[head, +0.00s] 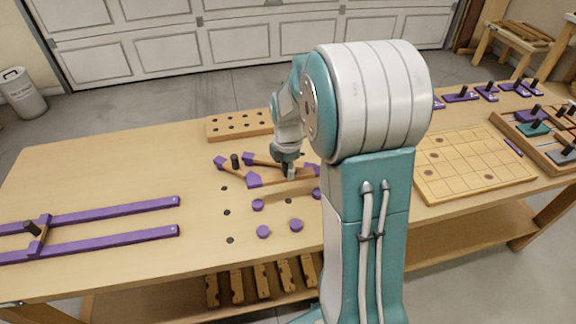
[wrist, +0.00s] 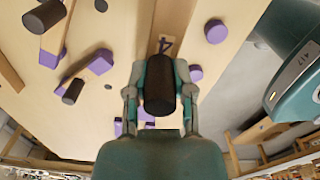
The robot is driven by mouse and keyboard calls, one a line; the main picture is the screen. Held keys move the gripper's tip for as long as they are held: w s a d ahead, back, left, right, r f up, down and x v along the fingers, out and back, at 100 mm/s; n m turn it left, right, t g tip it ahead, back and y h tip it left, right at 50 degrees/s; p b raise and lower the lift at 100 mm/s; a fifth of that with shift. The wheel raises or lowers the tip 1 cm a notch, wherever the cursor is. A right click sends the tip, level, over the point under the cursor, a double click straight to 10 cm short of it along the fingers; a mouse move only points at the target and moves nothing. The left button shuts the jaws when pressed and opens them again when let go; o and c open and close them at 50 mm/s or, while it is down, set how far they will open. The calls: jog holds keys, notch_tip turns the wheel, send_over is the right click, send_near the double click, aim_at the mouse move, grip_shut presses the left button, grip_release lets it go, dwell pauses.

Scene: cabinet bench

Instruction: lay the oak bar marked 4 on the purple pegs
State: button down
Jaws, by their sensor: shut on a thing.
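My gripper (head: 287,160) is shut on the dark knob (wrist: 159,85) of an oak bar. In the head view my gripper is low over the bench among purple pieces, and my arm hides part of this area. Purple pegs (head: 263,232) and (head: 296,225) stand on the near side of the gripper. Round and angular purple pegs also show beside the bar in the wrist view (wrist: 215,31). I cannot tell whether the bar touches any peg.
Other bars with dark knobs (head: 235,160) lie close to the gripper's left. Two long purple rails (head: 120,212) lie at the left. A drilled wooden block (head: 238,124) is behind, and a gridded board (head: 472,165) is at the right.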

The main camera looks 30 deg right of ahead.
notch_tip(320, 180, down, 6)
dwell(0.5)
jog(key=shift+f, duration=0.5)
dwell(1.9)
jog(key=shift+f, duration=0.3)
jog(key=shift+f, duration=0.3)
dwell(1.0)
jog(key=shift+c, duration=2)
grip_release()
jog(key=o, duration=0.4)
